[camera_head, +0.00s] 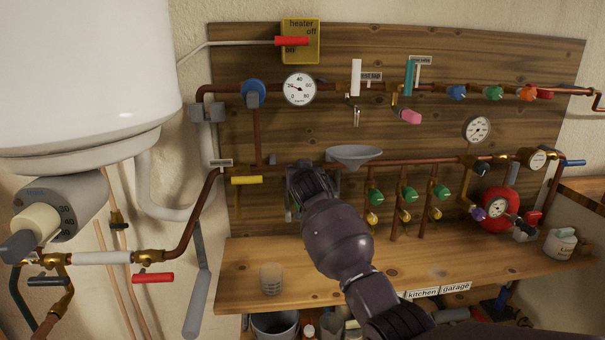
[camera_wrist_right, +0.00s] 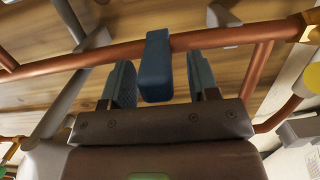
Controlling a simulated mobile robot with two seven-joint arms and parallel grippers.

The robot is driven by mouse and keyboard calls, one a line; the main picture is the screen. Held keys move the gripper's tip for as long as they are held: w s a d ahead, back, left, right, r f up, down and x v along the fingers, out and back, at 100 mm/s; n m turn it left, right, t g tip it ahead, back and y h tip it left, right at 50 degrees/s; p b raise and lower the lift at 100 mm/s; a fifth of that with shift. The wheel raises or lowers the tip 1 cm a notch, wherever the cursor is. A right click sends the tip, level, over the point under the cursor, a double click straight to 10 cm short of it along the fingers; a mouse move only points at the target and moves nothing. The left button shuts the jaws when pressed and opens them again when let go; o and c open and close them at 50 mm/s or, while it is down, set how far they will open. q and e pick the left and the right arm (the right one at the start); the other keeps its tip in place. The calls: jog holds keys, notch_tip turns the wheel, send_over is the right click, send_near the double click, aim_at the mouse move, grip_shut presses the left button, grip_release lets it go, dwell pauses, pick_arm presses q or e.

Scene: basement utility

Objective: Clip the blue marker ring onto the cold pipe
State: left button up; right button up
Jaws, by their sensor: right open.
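The blue marker ring (camera_wrist_right: 156,68) shows in the right wrist view as a blue block sitting against a horizontal copper pipe (camera_wrist_right: 215,38). My right gripper (camera_wrist_right: 160,84) is open, with one finger on each side of the ring and visible gaps between. In the head view my right gripper (camera_head: 308,182) is at the lower copper pipe (camera_head: 270,168) on the board, left of the grey funnel. The gripper hides the ring there. I cannot tell whether the ring fully encloses the pipe. No readable label marks this pipe as cold. My left gripper is not in view.
A grey funnel (camera_head: 354,154) is close right of my gripper. A yellow-handled valve (camera_head: 247,180) is close left. Green-handled taps (camera_head: 375,196) stand further right. A clear cup (camera_head: 271,278) stands on the wooden shelf (camera_head: 240,250). The white heater tank (camera_head: 85,70) fills the upper left.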

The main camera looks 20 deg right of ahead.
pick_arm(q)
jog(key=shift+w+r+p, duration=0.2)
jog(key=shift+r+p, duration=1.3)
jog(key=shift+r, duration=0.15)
pick_arm(e)
jog(key=v, duration=1)
jog(key=shift+s+a, duration=0.15)
jog(key=shift+s, duration=0.25)
jog(key=shift+r, duration=0.1)
